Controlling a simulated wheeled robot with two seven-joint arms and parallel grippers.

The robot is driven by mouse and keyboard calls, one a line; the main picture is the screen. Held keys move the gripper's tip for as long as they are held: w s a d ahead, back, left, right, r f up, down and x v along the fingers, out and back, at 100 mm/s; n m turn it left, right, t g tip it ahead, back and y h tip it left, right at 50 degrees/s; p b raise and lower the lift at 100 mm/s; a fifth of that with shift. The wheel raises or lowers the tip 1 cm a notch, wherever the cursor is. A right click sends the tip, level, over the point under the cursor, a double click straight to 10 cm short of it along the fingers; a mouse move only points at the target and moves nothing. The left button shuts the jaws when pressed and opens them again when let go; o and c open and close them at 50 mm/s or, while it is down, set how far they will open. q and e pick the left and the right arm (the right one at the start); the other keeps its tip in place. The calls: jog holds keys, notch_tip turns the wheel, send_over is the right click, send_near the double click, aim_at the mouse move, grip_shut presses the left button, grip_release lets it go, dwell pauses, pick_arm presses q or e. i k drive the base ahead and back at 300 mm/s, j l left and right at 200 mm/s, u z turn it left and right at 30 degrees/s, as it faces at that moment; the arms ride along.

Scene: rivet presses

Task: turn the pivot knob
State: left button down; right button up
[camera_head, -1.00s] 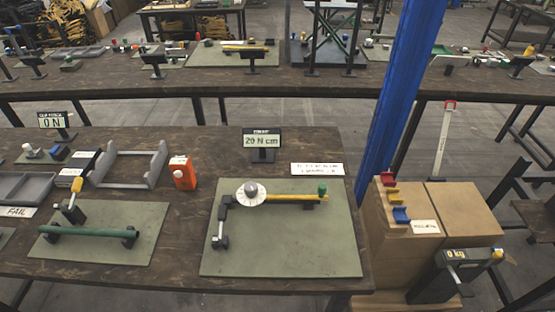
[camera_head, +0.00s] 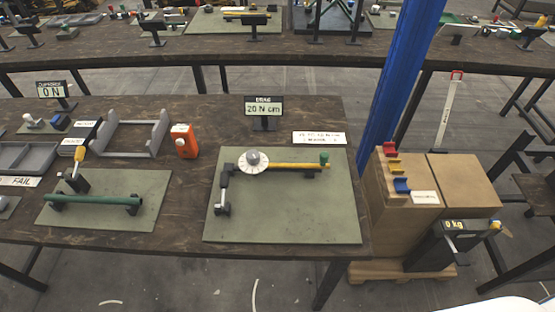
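The pivot knob (camera_head: 253,158) is a grey knob on a round white dial (camera_head: 261,170). It sits on a green mat (camera_head: 290,222) on the near table. A yellow bar (camera_head: 296,167) runs right from the dial to a green-topped part (camera_head: 324,158). A dark linkage (camera_head: 224,190) drops from the dial's left side to a small black block. Behind the mat, a display (camera_head: 264,107) reads "DRAG 20 N cm". A white label (camera_head: 319,138) lies to its right; its text is too small to read surely. Neither gripper is in view.
Left of the mat are an orange box (camera_head: 184,141), a grey cradle (camera_head: 130,137) and another mat (camera_head: 105,212) with a green rod. A blue post (camera_head: 398,90) rises behind the table's right edge. Cardboard boxes (camera_head: 462,180) stand at right.

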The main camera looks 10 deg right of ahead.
aim_at(252, 155)
jog(key=k+j+u, duration=0.2)
jog(key=u, duration=0.15)
jog(key=k+j+u, duration=0.3)
jog(key=k, duration=0.15)
